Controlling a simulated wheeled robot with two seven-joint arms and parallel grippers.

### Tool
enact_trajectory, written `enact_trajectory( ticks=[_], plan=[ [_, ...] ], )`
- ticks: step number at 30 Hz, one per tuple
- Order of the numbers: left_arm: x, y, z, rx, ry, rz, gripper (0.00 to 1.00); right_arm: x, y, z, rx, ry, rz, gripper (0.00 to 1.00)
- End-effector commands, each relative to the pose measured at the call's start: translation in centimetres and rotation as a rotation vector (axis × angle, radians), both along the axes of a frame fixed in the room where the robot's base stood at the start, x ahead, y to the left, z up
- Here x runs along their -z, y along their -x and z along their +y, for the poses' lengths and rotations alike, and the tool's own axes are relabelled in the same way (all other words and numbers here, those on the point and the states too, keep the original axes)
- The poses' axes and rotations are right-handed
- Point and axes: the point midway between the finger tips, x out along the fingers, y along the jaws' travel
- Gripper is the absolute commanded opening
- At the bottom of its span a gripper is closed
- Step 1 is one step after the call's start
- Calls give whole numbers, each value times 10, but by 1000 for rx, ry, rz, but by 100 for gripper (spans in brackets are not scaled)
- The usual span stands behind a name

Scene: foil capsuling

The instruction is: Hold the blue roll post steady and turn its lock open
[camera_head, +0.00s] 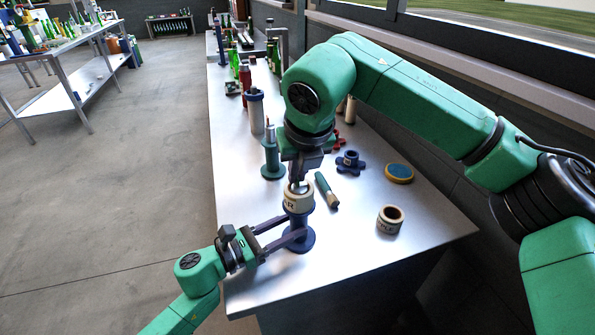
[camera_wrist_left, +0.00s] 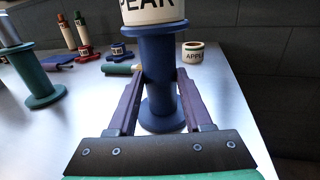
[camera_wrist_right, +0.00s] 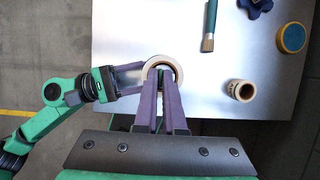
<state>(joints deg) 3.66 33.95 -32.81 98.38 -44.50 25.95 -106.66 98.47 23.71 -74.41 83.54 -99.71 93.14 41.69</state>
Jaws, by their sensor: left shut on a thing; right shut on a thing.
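The blue roll post (camera_head: 298,237) stands upright on its round base near the bench's front edge. A cream roll (camera_head: 297,199) sits on its top; the left wrist view shows it lettered "PEAR" (camera_wrist_left: 153,10). My left gripper (camera_head: 297,232) is shut on the post's stem below the roll, with one finger on each side (camera_wrist_left: 160,78). My right gripper (camera_head: 299,180) points down from above. Its fingers (camera_wrist_right: 160,86) are close together over the roll's centre, shut on the post's lock. The lock is mostly hidden by the fingers, so its turn cannot be told.
A brush (camera_head: 327,190) and a cream roll lettered "APPLE" (camera_head: 390,219) lie to the right. Behind are a dark blue knob (camera_head: 350,162), a yellow-rimmed disc (camera_head: 399,173) and a teal post (camera_head: 272,160). The bench's front right is clear.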

Motion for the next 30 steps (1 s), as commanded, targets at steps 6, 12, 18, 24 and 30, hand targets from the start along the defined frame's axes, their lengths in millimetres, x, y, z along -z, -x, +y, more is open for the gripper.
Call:
enact_trajectory(
  ticks=[6,12,18,24,30],
  plan=[
    [1,0,0,0,-1,2,0,-1,-1,0,1,0,-2,38],
    [1,0,0,0,0,1,0,0,0,0,0,0,-1,38],
    [1,0,0,0,0,1,0,-24,8,-3,-1,-1,-4,38],
    [1,0,0,0,-1,2,0,-75,29,-9,0,-1,-5,38],
    [1,0,0,0,0,1,0,-107,42,-13,1,0,-3,38]
  ],
)
